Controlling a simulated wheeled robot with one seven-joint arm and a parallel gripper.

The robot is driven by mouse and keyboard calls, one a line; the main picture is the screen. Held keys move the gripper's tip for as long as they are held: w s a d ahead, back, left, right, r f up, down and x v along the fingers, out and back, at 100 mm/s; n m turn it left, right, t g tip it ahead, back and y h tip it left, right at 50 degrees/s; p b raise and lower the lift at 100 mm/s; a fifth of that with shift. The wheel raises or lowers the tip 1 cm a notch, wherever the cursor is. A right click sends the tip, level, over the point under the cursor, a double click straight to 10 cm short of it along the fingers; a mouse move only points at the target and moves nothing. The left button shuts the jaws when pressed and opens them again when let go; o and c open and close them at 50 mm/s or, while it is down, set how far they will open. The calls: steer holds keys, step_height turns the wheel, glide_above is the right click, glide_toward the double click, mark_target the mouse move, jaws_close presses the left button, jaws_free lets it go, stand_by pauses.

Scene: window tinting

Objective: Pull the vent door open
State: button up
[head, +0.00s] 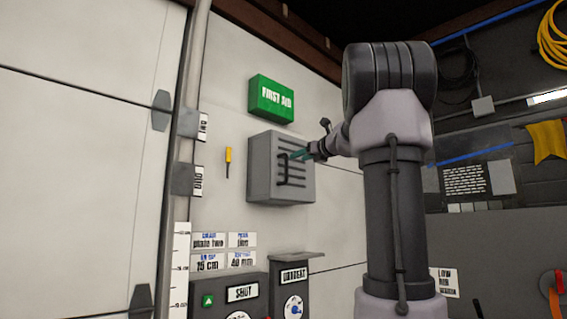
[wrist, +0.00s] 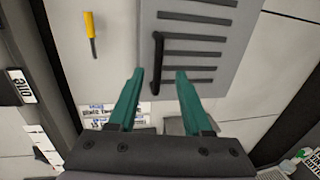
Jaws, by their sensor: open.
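The vent door (head: 265,180) is the slatted front of a grey box on the wall, below a green first aid box. It looks shut. Its dark upright bar handle (head: 282,169) is near the left side of the door, and it also shows in the wrist view (wrist: 157,62). My gripper (head: 300,155) is in front of the door, close to the handle. In the wrist view, my gripper (wrist: 160,75) is open, with its two green fingers apart and the handle's lower end showing between the fingertips. I cannot tell whether a finger touches the handle.
The green first aid box (head: 271,99) hangs above the vent. A yellow-handled tool (head: 228,162) hangs to its left. Control boxes (head: 293,285) and label cards (head: 225,250) are below. A pole with hinges (head: 188,130) runs up the left.

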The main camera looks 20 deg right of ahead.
mark_target(287, 162)
steer(key=w, duration=0.3)
steer(key=w+a, duration=0.1)
steer(key=w, duration=0.5)
steer(key=shift+w+a, duration=0.2)
steer(key=shift+a, duration=0.1)
jaws_close()
stand_by(1.0)
